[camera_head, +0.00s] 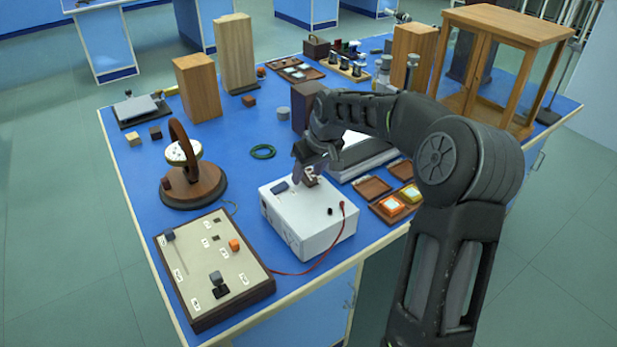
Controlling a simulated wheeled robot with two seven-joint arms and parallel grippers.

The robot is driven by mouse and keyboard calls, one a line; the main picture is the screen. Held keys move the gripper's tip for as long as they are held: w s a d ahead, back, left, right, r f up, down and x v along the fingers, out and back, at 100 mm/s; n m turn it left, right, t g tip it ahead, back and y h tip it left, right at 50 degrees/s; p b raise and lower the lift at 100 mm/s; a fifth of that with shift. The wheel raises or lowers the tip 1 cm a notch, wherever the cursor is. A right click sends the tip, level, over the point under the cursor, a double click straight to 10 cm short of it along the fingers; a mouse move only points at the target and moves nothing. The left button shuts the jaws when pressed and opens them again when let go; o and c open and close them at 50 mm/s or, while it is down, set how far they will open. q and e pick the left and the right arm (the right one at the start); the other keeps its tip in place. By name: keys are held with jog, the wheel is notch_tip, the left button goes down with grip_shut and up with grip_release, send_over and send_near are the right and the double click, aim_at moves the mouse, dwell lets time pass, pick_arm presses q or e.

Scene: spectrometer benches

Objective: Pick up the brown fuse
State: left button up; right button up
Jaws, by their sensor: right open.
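A small brown piece (311,181), which looks like the brown fuse, is on top of the white box (309,222), partly hidden by my right gripper. My right gripper (309,174) is open and points down just above the box top, with its fingertips at or around the brown piece. I cannot tell whether they touch it. A dark blue fuse-like block (279,187) lies on the same box top, to the left of the gripper. My left gripper is not in view.
A panel board (213,267) with blue, orange and grey blocks sits front left, joined to the box by a red cable. A round wooden-based instrument (194,187) stands behind it. Trays (374,187) lie right of the box. A glass-fronted cabinet (500,65) stands back right.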

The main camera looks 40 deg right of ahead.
dwell(0.5)
grip_shut()
dwell(0.3)
